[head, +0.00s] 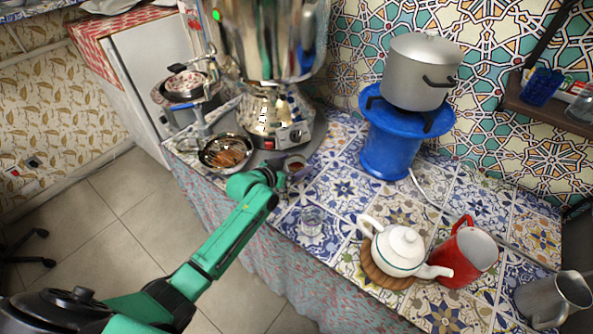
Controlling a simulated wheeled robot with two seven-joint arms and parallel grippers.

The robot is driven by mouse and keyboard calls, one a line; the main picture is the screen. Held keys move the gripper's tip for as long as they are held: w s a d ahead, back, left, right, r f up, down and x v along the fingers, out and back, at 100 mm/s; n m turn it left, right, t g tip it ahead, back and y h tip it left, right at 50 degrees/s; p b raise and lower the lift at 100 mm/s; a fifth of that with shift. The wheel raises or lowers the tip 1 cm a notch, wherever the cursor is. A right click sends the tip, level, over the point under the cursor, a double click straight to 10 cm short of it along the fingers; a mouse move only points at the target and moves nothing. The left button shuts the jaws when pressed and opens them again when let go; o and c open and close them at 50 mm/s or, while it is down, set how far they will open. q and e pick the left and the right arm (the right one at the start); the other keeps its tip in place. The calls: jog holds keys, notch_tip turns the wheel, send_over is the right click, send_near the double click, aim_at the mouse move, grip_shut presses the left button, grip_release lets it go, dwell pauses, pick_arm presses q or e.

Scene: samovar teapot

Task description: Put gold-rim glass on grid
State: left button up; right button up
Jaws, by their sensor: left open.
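The green arm is my left arm. Its left gripper (291,178) is at the counter's front edge, just below the samovar's front, with its fingers small and partly hidden by the wrist. A small round vessel with reddish-brown contents (295,166) is right at the fingers; I cannot tell whether it is a glass, or whether they touch it. A clear glass (311,220) stands upright on the tiles, apart from the gripper to its lower right. A gold rim cannot be made out on either. I cannot clearly make out the grid. My right gripper is not in view.
A large metal samovar (270,40) stands behind the gripper, with a bowl (226,152) to its left. A blue stove (388,145) bears a lidded pot (420,72). A white teapot (398,248), red jug (466,255) and metal mug (553,299) stand right. Tiles mid-counter are clear.

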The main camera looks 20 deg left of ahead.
pick_arm(q)
jog(key=shift+s+r, duration=0.1)
jog(key=shift+s, duration=0.05)
jog(key=c, duration=0.7)
grip_shut()
jog(key=shift+r, duration=0.1)
notch_tip(320, 180, up, 19)
jog(key=a+f+n+t+y+b, duration=0.1)
jog(key=a+f+n+y, duration=0.15)
jog(key=a, duration=0.95)
jog(key=a+f+n+y+b, duration=0.1)
jog(key=a+f+n+y, duration=0.15)
jog(key=a, duration=0.95)
jog(key=shift+m, duration=0.3)
notch_tip(320, 180, down, 9)
jog(key=shift+s+r, duration=0.15)
jog(key=shift+r, duration=0.05)
